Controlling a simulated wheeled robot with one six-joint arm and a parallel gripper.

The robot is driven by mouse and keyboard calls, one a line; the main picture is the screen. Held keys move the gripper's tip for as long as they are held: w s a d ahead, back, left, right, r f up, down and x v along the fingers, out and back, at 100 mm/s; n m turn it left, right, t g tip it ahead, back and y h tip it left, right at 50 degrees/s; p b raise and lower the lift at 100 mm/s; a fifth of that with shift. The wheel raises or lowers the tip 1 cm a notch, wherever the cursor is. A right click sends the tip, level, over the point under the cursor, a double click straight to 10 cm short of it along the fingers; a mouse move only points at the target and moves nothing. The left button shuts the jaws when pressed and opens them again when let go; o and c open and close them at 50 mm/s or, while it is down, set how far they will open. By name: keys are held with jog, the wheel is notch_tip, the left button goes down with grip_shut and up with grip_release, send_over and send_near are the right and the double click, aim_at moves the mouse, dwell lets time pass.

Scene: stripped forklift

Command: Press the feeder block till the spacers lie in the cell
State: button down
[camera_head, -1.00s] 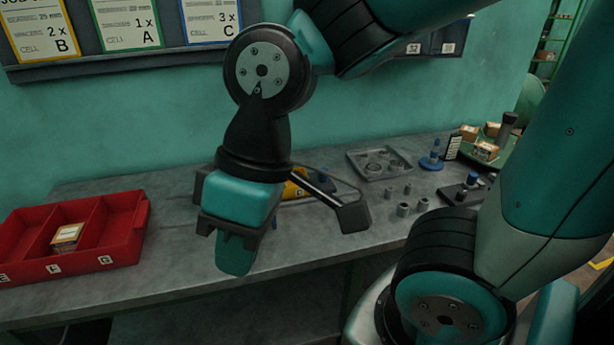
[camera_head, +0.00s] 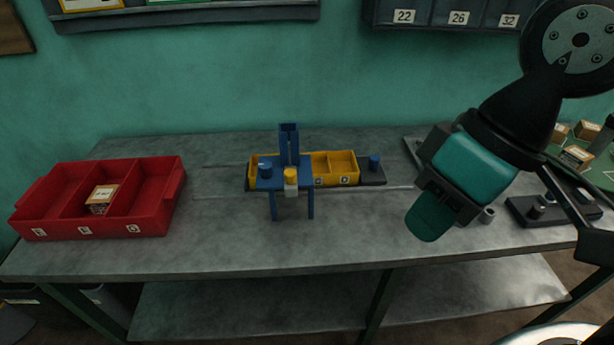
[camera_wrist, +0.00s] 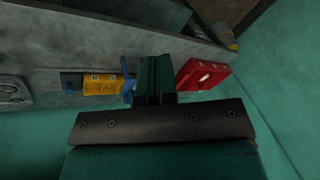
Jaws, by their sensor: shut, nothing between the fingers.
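A blue feeder stand (camera_head: 289,145) with an upright chute stands mid-bench. A yellow-topped block with a pale lower part (camera_head: 290,180) is at its front; I cannot tell whether this is the feeder block. Behind and beside the stand is a yellow tray (camera_head: 335,168) with open cells, on a dark sled with a blue knob (camera_head: 375,162). The stand hides part of the tray, and no spacers can be made out in its cells. My gripper (camera_head: 430,218) is shut and empty, right of the feeder and apart from it. The wrist view also shows the stand (camera_wrist: 128,80) and tray (camera_wrist: 102,84).
A red three-compartment bin (camera_head: 125,205) stands at the left, with a small box (camera_head: 101,198) in its middle compartment. A dark fixture (camera_head: 535,210) lies at the right. Thin rails run along the bench by the tray. The bench front between bin and gripper is clear.

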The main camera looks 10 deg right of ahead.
jog(key=w+a+f+n+t, duration=0.2)
jog(key=w+a+f+n, duration=0.1)
jog(key=w+n, duration=0.2)
jog(key=w+a+f+n+t+y, duration=0.1)
jog(key=w+a+f+n+t, duration=0.2)
jog(key=w+n, duration=0.3)
jog(key=w, duration=0.3)
jog(key=shift+w+a+f+n, duration=0.15)
jog(key=shift+w+a+n, duration=0.05)
jog(key=shift+w+n, duration=0.1)
jog(key=shift+f, duration=0.1)
jog(key=p, duration=0.2)
send_near(288, 188)
notch_tip(288, 188, down, 4)
jog(key=s+a, duration=0.1)
jog(key=s, duration=0.1)
jog(key=w, duration=0.1)
jog(key=w+a+p, duration=0.1)
jog(key=w, duration=0.1)
jog(key=shift+w+f+p, duration=0.2)
jog(key=shift+p, duration=0.1)
jog(key=shift+w+a+f, duration=0.1)
jog(key=shift+w+f, duration=0.05)
jog(key=shift+w, duration=0.4)
